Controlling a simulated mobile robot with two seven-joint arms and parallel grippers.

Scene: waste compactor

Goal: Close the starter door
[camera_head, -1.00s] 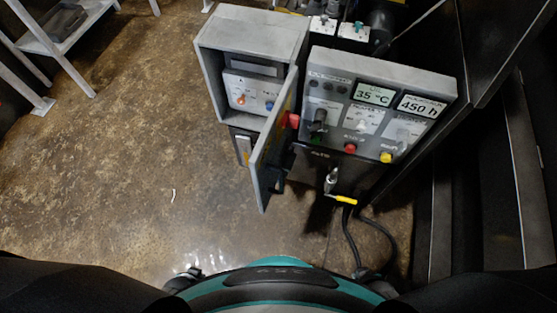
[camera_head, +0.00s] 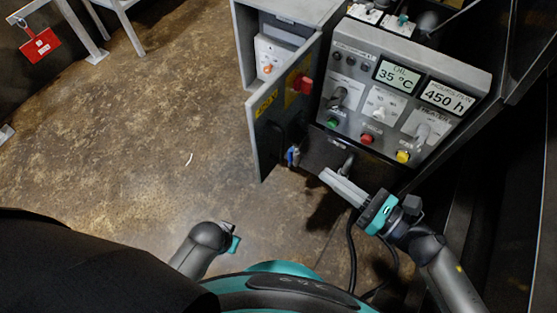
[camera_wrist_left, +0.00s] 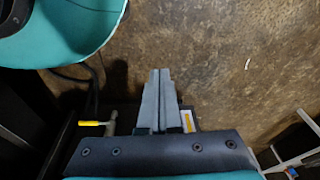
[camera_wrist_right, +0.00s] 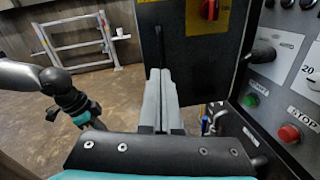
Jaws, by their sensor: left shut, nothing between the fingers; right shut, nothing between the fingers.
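The starter door (camera_head: 268,128) is a grey-edged panel with a dark inner face, a yellow label and a red knob. It stands swung out from the open grey starter box (camera_head: 290,12). My right gripper (camera_head: 326,174) is shut and empty, just right of the door's lower part and below the control panel. In the right wrist view, its fingers (camera_wrist_right: 159,72) point up in front of the dark door face (camera_wrist_right: 180,45); contact cannot be told. My left gripper is low at the left in the head view, its fingers mostly hidden; the left wrist view shows them (camera_wrist_left: 158,74) shut and empty.
The control panel (camera_head: 402,92) with displays and buttons stands right of the door. A yellow-ended handle (camera_wrist_left: 90,123) shows in the left wrist view. Black cables (camera_head: 352,250) hang below.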

